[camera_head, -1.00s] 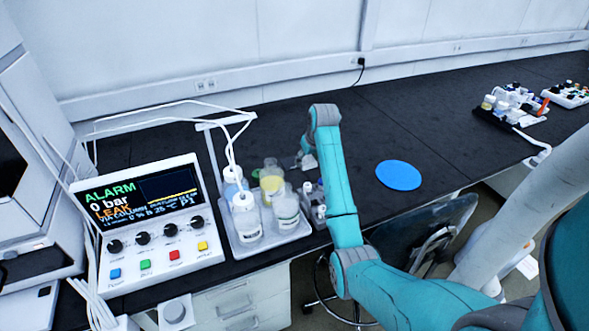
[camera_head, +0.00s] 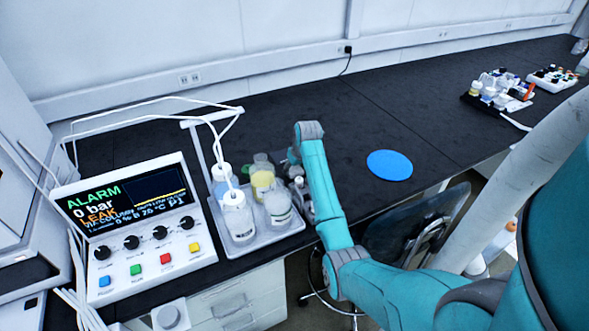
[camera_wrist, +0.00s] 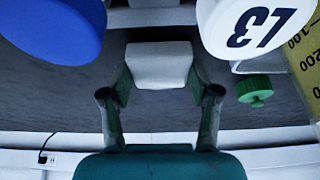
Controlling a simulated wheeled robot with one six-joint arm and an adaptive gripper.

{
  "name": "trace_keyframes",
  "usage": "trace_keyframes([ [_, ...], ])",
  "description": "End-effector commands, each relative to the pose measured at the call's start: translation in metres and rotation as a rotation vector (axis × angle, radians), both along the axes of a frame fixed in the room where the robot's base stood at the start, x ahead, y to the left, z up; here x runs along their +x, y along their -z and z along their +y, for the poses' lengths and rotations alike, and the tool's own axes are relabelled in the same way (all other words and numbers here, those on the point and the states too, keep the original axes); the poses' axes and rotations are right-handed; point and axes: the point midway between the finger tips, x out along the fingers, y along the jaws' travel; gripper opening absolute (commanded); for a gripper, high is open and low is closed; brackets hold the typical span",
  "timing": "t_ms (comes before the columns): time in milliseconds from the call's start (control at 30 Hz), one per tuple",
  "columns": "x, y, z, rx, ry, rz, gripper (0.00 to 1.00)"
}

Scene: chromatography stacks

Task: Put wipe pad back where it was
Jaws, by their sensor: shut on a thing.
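The wipe pad (camera_wrist: 160,65) is a pale white block in the wrist view. My gripper (camera_wrist: 160,90) is shut on it, with one finger on each side. The pad is in front of the dark bench top, and its height above the bench is hard to judge. In the head view my gripper is mostly hidden behind my teal arm, beside the bottle tray (camera_head: 249,246).
A white cap marked L3 (camera_wrist: 255,28), a green cap (camera_wrist: 255,90) and a round blue thing (camera_wrist: 52,25) are close by. Several bottles stand in the tray, left of my arm. The alarm panel (camera_head: 125,220) is further left. A blue disc (camera_head: 389,165) lies right, with clear bench behind.

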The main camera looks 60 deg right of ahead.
Motion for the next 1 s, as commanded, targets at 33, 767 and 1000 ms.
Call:
trace_keyframes([
  [33, 0.0, 0.004, 0.0, -0.001, 0.0, -0.001, 0.29],
  [767, 0.0, 0.007, 0.0, -0.001, 0.0, -0.002, 0.86],
  [1000, -0.003, -0.005, 0.001, -0.002, 0.0, -0.002, 0.86],
])
